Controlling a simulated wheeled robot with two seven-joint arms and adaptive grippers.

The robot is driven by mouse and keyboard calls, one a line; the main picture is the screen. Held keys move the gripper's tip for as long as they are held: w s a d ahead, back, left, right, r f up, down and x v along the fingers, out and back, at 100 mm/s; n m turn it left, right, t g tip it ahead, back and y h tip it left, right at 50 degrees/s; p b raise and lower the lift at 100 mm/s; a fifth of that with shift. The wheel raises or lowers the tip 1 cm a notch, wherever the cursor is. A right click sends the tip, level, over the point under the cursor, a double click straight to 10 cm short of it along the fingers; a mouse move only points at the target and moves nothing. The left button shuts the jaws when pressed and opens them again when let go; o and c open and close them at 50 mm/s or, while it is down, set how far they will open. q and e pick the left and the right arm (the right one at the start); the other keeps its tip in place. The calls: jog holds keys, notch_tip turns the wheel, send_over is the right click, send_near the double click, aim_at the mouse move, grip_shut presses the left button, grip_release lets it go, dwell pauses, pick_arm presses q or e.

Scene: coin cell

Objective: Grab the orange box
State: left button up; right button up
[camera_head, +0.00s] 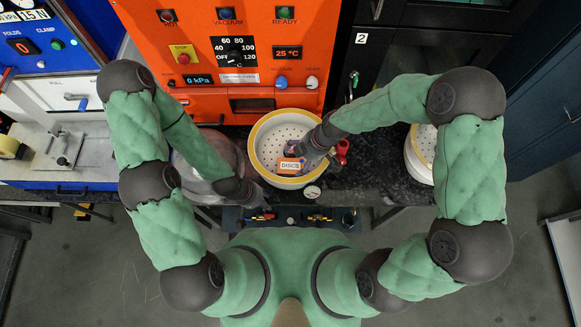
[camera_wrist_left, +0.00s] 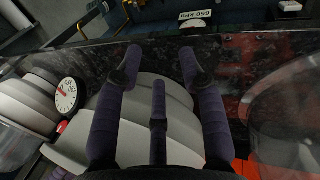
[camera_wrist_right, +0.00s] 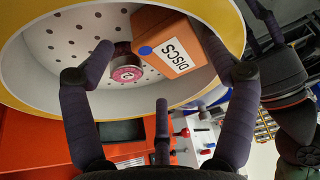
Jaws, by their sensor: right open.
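The orange box (camera_head: 283,171), with a white "DISCS" label, sits inside a white perforated round bowl with a yellow rim (camera_head: 254,150). In the right wrist view the box (camera_wrist_right: 155,27) shows beside a small round item with a pink face (camera_wrist_right: 125,74). My right gripper (camera_head: 303,152) is open over the bowl, close to the box. In its wrist view the box appears between and beyond the spread fingers; I cannot tell whether they touch it. My left gripper (camera_head: 257,197) is lower left of the bowl, near the counter's front edge. Its fingers (camera_wrist_left: 163,65) are open and empty.
An orange oven (camera_head: 237,50) stands behind the bowl. A gauge (camera_head: 312,192) sits at the bowl's front right and a red fitting (camera_head: 342,150) at its right. Another yellow-rimmed vessel (camera_head: 425,145) stands farther right. Dark counter (camera_head: 375,165) lies between them.

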aim_at(294, 162)
jog(key=x, duration=0.4)
jog(key=shift+a, duration=0.1)
jog(key=c, duration=0.9)
jog(key=shift+r, duration=0.15)
